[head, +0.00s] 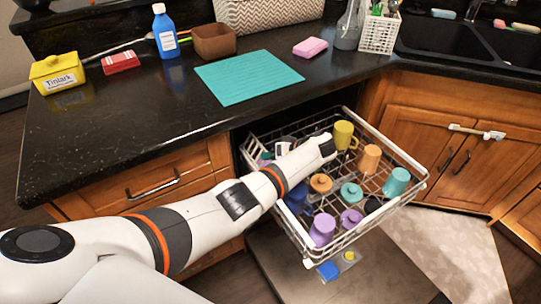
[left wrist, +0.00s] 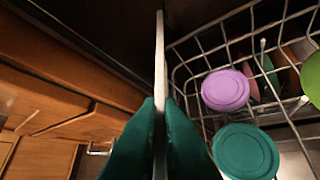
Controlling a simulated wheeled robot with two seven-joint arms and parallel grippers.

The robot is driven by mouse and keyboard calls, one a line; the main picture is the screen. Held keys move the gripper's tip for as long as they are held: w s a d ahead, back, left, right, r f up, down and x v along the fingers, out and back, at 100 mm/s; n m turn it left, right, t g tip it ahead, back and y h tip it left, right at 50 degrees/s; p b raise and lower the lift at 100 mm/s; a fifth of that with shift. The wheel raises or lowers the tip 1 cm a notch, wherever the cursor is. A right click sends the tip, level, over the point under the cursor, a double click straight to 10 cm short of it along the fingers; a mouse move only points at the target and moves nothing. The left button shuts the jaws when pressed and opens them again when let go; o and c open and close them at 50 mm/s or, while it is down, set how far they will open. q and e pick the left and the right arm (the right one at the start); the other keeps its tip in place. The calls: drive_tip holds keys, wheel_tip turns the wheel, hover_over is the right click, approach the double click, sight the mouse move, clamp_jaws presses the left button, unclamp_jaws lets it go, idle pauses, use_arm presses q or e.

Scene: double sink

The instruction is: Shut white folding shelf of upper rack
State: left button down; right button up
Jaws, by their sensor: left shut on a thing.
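The upper rack (head: 392,208) is a white wire basket pulled out from under the counter, holding several cups and lids. My left arm reaches over it from the left, with the left gripper (head: 328,148) above the rack's back middle; its fingers are hard to make out there. In the left wrist view, the green fingertips (left wrist: 160,115) are shut on a thin white panel seen edge-on, which looks like the white folding shelf (left wrist: 159,60). It stands upright in that picture, beside the rack's wires. In the head view my arm hides most of that area. My right gripper is not in view.
A purple lid (left wrist: 225,90) and a green lid (left wrist: 245,152) lie right of the fingers. The black counter (head: 150,120) overhangs the rack's back.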

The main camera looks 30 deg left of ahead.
sight(260, 158)
use_arm(q)
drive_tip(key=shift+r+p, duration=0.25)
drive_tip(key=shift+p, duration=0.2)
drive_tip(key=t+p, duration=0.1)
drive_tip(key=p, duration=0.2)
drive_tip(key=s+a+r+n+t+h+p, duration=0.1)
drive_tip(key=p, duration=0.1)
drive_tip(key=shift+s+h+p, duration=0.3)
drive_tip(key=shift+p, duration=0.1)
drive_tip(key=shift+s+a+n+t+h+p, duration=0.2)
drive_tip(key=shift+s+n+t+h+p, duration=0.35)
drive_tip(key=shift+p, duration=0.3)
drive_tip(key=shift+s+a+f+n+t+h+p, duration=0.1)
drive_tip(key=shift+s+a+n+t+h+p, duration=0.2)
drive_tip(key=shift+t, duration=0.35)
drive_tip(key=c, duration=1.6)
unclamp_jaws()
